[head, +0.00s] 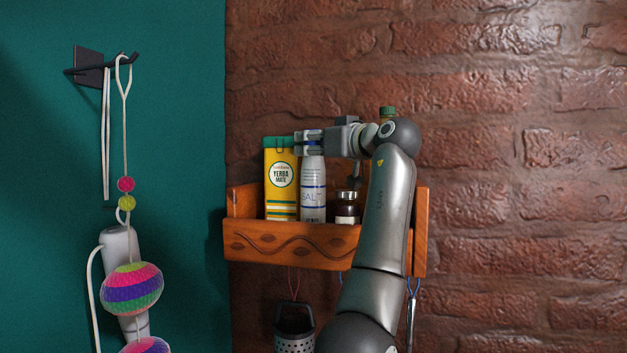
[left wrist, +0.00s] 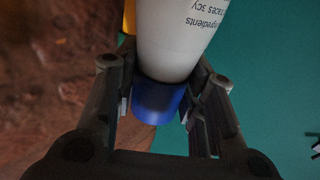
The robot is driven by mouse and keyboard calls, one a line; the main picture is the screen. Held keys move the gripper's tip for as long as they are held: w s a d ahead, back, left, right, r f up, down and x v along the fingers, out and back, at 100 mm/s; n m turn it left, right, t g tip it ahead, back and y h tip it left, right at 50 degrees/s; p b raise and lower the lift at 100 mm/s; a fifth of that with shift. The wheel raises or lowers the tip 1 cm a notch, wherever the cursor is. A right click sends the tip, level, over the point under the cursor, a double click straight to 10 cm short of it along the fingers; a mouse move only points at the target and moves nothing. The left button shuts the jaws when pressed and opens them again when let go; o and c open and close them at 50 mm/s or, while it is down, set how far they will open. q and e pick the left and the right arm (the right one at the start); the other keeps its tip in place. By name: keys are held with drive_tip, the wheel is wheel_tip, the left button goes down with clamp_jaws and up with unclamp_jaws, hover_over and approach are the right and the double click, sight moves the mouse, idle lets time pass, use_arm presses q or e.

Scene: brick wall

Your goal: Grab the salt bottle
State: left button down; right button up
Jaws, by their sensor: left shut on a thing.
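The salt bottle (head: 312,188), white with blue bands and lettering, stands upright in the wooden wall shelf (head: 290,248) in the head view. My left gripper (head: 309,142) is at the top of this bottle, shut on its cap end. In the left wrist view the white bottle body (left wrist: 178,40) and its blue cap (left wrist: 158,101) lie between the two fingers of my left gripper (left wrist: 164,85). The shelf's front board hides the bottle's base. My right gripper is in neither view.
A yellow and green yerba mate box (head: 280,195) stands close left of the bottle, and a small dark jar (head: 347,208) close right. A green-capped bottle (head: 387,113) shows behind my arm. A grater (head: 294,330) hangs below. Colourful balls (head: 132,288) hang at left.

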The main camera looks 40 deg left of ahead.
use_arm(q)
drive_tip(key=shift+r, duration=0.15)
drive_tip(key=shift+s+r+b, duration=0.1)
drive_tip(key=shift+r+b, duration=0.35)
drive_tip(key=shift+r, duration=1.05)
drive_tip(key=s+d+r, duration=0.4)
drive_tip(key=d+r, duration=0.6)
drive_tip(key=d, duration=0.3)
drive_tip(key=shift+d+p, duration=0.25)
drive_tip(key=shift+p, duration=0.15)
drive_tip(key=shift+f, duration=0.1)
